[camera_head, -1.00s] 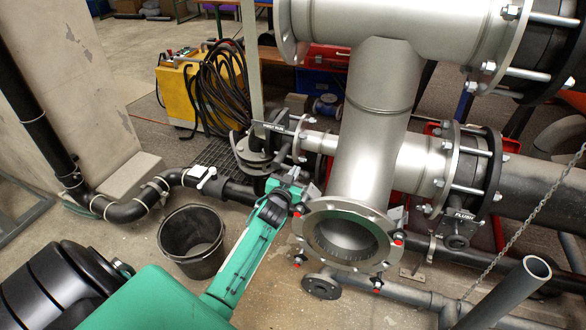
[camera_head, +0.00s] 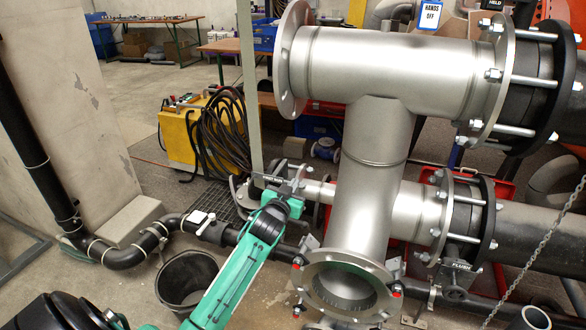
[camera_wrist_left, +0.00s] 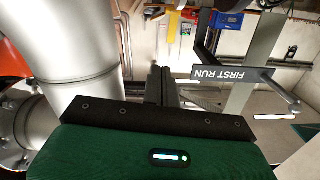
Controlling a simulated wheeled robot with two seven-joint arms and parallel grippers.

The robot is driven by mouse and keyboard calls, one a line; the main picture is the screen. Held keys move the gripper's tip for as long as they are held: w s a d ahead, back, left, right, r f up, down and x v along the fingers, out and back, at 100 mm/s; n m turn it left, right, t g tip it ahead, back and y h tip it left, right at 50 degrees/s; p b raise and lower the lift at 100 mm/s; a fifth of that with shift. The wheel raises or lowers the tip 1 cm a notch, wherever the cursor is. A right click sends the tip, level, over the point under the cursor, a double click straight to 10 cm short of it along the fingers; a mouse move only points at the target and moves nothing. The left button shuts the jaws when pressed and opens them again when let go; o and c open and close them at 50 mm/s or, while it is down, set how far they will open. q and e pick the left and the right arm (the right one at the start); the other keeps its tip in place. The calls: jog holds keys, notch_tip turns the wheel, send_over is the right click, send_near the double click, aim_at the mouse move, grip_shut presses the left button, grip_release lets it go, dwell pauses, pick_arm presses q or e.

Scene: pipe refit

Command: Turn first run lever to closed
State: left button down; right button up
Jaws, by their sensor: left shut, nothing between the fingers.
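The first run lever, a grey bent bar with a dark plate lettered FIRST RUN (camera_wrist_left: 232,75), is right of my fingers in the left wrist view. In the head view its plate (camera_head: 267,178) shows small beside the horizontal steel pipe, just left of my left gripper (camera_head: 296,178). My left gripper is shut and empty. Its dark fingers (camera_wrist_left: 161,85) point away from the camera, and a gap shows between them and the lever's bar in the wrist view. The valve body below the lever is partly hidden by my green arm. My right gripper is out of view.
A large steel tee pipe (camera_head: 372,150) stands right of my left gripper, with an open flange (camera_head: 347,262) at its lower end. A vertical post (camera_head: 250,90) rises left of the lever. A black bucket (camera_head: 186,277) and a yellow hose unit (camera_head: 190,135) stand further left.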

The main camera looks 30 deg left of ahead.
pick_arm(q)
notch_tip(320, 180, up, 5)
jog(key=shift+r+p, duration=0.1)
jog(key=shift+p, duration=0.25)
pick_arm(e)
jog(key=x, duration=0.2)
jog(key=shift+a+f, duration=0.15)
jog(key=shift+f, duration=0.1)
pick_arm(q)
jog(key=w+d+g+h+p, duration=0.3)
jog(key=w+d+g+h, duration=0.15)
jog(key=d, duration=0.35)
jog(key=s+a+f+n+g+y+p, duration=0.1)
jog(key=s+a+f+g+y+p, duration=0.1)
jog(key=s+a+f+g, duration=0.2)
jog(key=s+a+g, duration=0.2)
jog(key=s+g, duration=0.1)
jog(key=g, duration=0.1)
jog(key=shift+f+p, duration=0.3)
jog(key=shift+f, duration=0.1)
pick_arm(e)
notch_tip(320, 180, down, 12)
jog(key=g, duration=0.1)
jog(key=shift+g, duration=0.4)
